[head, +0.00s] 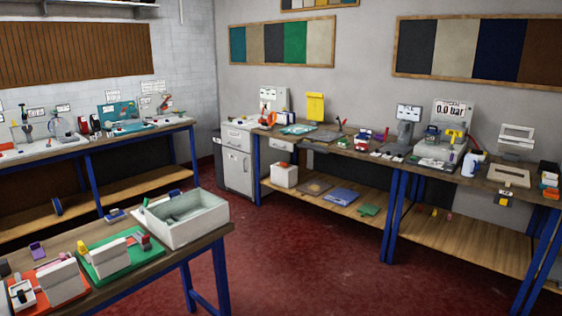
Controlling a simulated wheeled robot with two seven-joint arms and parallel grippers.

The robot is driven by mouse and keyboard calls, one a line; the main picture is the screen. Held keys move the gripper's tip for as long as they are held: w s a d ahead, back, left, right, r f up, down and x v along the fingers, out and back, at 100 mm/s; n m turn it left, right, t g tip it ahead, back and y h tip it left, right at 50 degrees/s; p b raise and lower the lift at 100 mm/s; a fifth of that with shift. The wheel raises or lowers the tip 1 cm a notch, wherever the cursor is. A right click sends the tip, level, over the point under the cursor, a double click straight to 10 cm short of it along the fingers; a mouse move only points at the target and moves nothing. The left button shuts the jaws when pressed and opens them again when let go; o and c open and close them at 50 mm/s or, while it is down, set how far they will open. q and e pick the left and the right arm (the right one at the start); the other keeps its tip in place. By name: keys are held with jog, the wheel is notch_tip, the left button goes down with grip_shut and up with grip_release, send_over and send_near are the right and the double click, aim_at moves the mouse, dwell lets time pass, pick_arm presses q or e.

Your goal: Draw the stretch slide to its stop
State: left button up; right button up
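Neither of my grippers is in view. I cannot tell for sure which thing is the stretch slide; the fixtures are small at this distance. On the near table, a green board (127,262) carries a pale upright block with a yellow part. An orange board (73,293) beside it carries another pale block. On the right bench stands a grey machine (440,149) with a panel reading "0.0 bar". A pale frame-like fixture (509,175) sits to its right.
A pale grey open bin (208,229) stands at the near table's right end. The long right bench (345,150) and the left bench (70,150) run along the walls, crowded with small tools. The red floor (300,265) between the tables is clear.

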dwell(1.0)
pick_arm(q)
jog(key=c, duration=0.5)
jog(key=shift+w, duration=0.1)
